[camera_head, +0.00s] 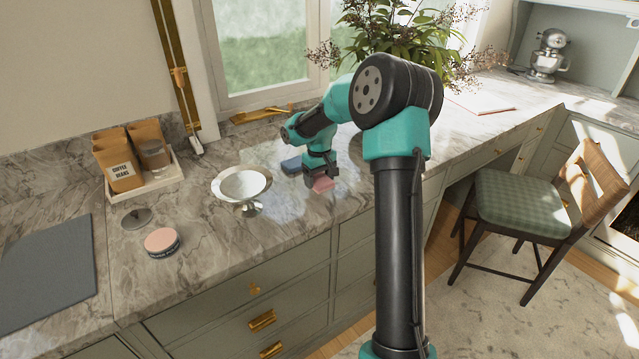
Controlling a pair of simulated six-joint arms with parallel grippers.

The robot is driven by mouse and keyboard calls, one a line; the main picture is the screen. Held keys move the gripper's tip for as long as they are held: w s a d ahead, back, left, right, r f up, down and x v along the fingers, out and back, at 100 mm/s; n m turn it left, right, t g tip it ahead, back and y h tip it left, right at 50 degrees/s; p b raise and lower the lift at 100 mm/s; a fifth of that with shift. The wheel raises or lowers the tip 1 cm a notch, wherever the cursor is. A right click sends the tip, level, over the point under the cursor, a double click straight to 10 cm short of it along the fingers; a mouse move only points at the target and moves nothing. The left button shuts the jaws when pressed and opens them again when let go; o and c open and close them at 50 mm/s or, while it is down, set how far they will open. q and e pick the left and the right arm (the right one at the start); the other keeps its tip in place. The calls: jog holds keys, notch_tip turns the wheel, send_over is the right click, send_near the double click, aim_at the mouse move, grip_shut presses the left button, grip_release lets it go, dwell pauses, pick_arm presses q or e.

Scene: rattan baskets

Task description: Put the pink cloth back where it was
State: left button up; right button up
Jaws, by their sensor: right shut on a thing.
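The pink cloth (323,185) is a small folded pink piece at the middle of the marble counter, right of the silver bowl. My right gripper (321,179) points down over it and is shut on it. The fingers hide part of the cloth. I cannot tell whether the cloth touches the counter or hangs just above it. A dark blue folded piece (291,165), perhaps another cloth, lies on the counter just left of and behind the gripper. My left gripper is not in view.
A silver footed bowl (242,186) stands left of the gripper. Further left are a round pink-topped tin (161,241), a small metal disc (137,218) and a tray (172,176) with coffee bags. A leafy plant (398,35) stands behind my arm.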

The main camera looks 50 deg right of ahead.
aim_at(320, 182)
jog(key=shift+w+d, duration=0.55)
jog(key=shift+d, duration=0.1)
jog(key=shift+f, duration=0.1)
jog(key=shift+w+d, duration=0.2)
jog(key=shift+f, duration=1.75)
jog(key=shift+f, duration=0.15)
jog(key=o, duration=0.9)
notch_tip(320, 182, up, 12)
jog(key=shift+w+d+r, duration=0.1)
jog(key=shift+d+r, duration=0.05)
